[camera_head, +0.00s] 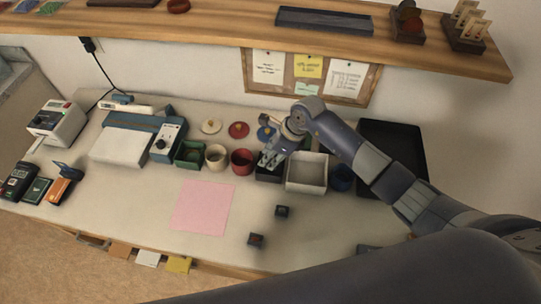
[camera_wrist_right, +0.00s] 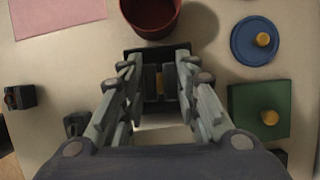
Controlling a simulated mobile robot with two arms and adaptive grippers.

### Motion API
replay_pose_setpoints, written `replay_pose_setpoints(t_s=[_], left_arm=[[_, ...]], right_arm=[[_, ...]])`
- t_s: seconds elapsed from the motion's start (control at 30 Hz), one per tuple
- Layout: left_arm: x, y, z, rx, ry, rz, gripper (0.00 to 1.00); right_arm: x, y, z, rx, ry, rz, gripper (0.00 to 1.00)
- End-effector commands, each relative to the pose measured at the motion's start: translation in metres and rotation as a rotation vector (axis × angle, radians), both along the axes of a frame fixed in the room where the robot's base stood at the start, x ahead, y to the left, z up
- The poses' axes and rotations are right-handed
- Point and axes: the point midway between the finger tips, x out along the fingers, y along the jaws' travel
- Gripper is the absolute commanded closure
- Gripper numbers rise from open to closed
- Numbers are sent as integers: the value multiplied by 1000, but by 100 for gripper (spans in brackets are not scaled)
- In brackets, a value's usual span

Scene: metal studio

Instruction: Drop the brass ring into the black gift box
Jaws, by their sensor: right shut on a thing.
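My right gripper (camera_head: 268,161) points down at the black gift box (camera_head: 268,178), which stands between the red pot and the pale grey bin. In the right wrist view the fingers (camera_wrist_right: 158,82) are close together over the black box (camera_wrist_right: 178,49), with its dark rim showing beyond them. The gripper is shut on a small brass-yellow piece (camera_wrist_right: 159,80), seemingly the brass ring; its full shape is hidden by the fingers. I cannot tell how deep it sits relative to the box rim. My left gripper is not in view.
A red pot (camera_head: 242,162) and a pale grey bin (camera_head: 306,185) flank the box closely. A blue lid (camera_wrist_right: 248,48) and green lid (camera_wrist_right: 242,100) lie behind. Two small dark blocks (camera_head: 282,211) (camera_head: 256,240) lie in front. A shelf (camera_head: 200,25) runs above.

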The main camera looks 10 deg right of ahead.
Motion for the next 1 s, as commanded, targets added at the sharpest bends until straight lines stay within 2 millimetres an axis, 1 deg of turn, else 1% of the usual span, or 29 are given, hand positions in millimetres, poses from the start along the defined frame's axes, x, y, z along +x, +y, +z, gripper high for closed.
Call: replay_pose_setpoints(t_s=[0.17, 0.2, 0.27, 0.57, 0.67, 0.77, 0.87, 1.0], left_arm=[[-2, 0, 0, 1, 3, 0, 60], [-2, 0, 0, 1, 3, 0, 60], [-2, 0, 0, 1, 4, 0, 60], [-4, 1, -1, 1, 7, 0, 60], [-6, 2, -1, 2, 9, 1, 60], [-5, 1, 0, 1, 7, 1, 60], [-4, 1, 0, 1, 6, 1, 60], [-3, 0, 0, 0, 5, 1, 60]], right_arm=[[0, 0, 0, 0, 0, 0, 86], [0, 0, 0, 0, 0, 0, 62], [0, 0, 0, 0, 0, 0, 48], [0, 0, 0, 0, 1, 0, 47], [0, -1, 3, 0, 0, 0, 47], [-1, -6, 13, -1, -3, 0, 47], [-5, -12, 29, -2, -4, 0, 47], [-10, -23, 59, -3, -5, 1, 47]])
